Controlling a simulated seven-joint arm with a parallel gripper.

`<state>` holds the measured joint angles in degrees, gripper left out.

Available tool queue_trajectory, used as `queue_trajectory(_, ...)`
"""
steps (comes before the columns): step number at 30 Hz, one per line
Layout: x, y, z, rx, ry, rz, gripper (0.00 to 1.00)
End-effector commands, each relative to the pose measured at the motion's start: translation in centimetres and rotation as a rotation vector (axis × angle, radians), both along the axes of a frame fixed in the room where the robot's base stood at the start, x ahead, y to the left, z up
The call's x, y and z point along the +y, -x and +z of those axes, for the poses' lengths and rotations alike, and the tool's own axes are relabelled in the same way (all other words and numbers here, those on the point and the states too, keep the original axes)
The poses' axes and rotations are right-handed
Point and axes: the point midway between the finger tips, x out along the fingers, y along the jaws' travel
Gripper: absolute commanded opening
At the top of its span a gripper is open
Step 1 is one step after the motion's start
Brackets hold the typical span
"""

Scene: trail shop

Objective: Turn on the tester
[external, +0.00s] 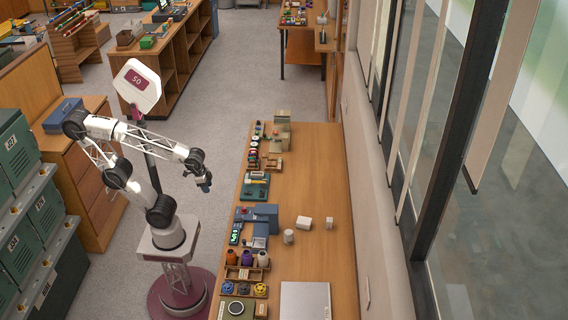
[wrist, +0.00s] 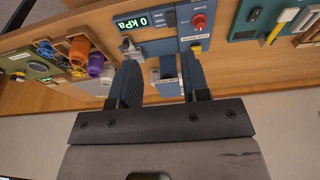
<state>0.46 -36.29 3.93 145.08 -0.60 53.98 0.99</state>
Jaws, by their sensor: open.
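The tester (external: 265,212) is a blue device on the long wooden bench in the external view. In the wrist view the tester (wrist: 158,45) has a lit green display (wrist: 143,20) reading 0 kPa. A red knob (wrist: 198,22) sits on its panel to the right of the display. A blue block with a pale label stands below the panel, partly between my fingers in the picture. My gripper (external: 205,183) is open and empty, left of the bench and apart from the tester. In the wrist view my gripper (wrist: 160,65) shows two dark, spread fingers.
Orange, purple and white spools (wrist: 84,52) stand in a wooden rack beside the tester. A green tray (external: 255,187) lies behind it. Small white blocks (external: 304,223) and a grey flat panel (external: 305,301) are on the bench. The bench's right side is mostly clear, beside the windowed wall.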

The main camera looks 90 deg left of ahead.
Motion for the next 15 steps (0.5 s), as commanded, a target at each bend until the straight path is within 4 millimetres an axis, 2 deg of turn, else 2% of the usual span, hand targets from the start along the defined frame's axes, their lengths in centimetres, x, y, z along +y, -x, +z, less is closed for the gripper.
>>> queue_trajectory(1, 0.0, 0.0, 0.0, 0.0, 0.0, 0.0, 0.38)
queue_trajectory(6, 0.1, -0.2, 0.0, 0.003, 0.002, 0.012, 0.12)
queue_trajectory(9, 0.4, -0.6, 0.0, 0.009, 0.005, 0.038, 0.0)
queue_trajectory(15, 1.5, -2.2, -0.1, 0.038, 0.016, 0.146, 0.0)
